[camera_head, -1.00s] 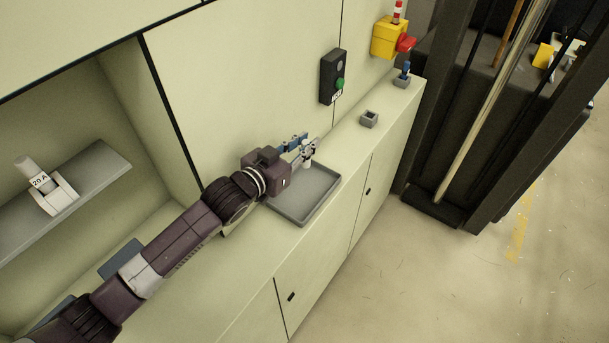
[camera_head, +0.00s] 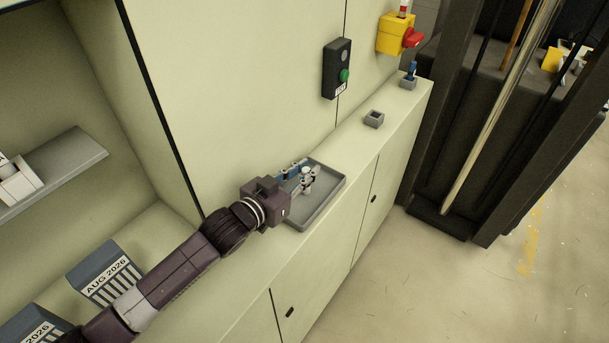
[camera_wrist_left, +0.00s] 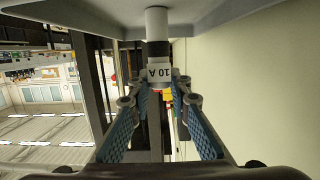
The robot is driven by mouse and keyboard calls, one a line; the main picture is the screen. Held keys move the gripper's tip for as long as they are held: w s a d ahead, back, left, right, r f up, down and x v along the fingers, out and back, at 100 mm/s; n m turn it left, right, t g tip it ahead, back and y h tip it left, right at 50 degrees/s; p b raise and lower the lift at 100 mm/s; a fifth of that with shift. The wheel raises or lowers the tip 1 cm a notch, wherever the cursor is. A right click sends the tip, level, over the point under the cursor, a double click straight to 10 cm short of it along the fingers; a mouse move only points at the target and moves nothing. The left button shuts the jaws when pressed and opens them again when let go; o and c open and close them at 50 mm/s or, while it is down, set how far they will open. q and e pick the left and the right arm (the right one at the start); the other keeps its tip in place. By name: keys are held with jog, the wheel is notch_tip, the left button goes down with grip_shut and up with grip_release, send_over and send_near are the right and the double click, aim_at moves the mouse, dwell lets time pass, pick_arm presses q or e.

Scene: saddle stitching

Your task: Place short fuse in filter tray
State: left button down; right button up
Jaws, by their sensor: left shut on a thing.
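The grey filter tray (camera_head: 322,206) lies on the cabinet ledge below my left gripper (camera_head: 306,179). The gripper is shut on the short fuse (camera_head: 305,188), a small white cylinder over the back part of the tray. In the left wrist view the fuse (camera_wrist_left: 157,52) has a dark band and an upside-down 10 A label. It sits between the blue-padded fingers (camera_wrist_left: 158,92), and one end meets the grey tray surface (camera_wrist_left: 215,12) in the picture. I cannot tell whether it touches. My right gripper is not in view.
A small grey square holder (camera_head: 373,119) and a blue-topped piece (camera_head: 409,75) stand farther along the ledge (camera_head: 352,142). A black box with a green button (camera_head: 344,75) is on the wall. A shelf (camera_head: 65,163) and blue boxes (camera_head: 92,265) are at left.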

pick_arm(q)
jog(key=shift+s, duration=0.1)
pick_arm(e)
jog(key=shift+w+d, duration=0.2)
pick_arm(q)
jog(key=c, duration=1.8)
grip_release()
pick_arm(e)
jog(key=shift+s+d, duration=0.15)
pick_arm(q)
jog(key=shift+r, duration=0.15)
jog(key=shift+s+a, duration=0.25)
jog(key=shift+s, duration=0.05)
jog(key=b+v, duration=0.2)
jog(key=v, duration=0.9)
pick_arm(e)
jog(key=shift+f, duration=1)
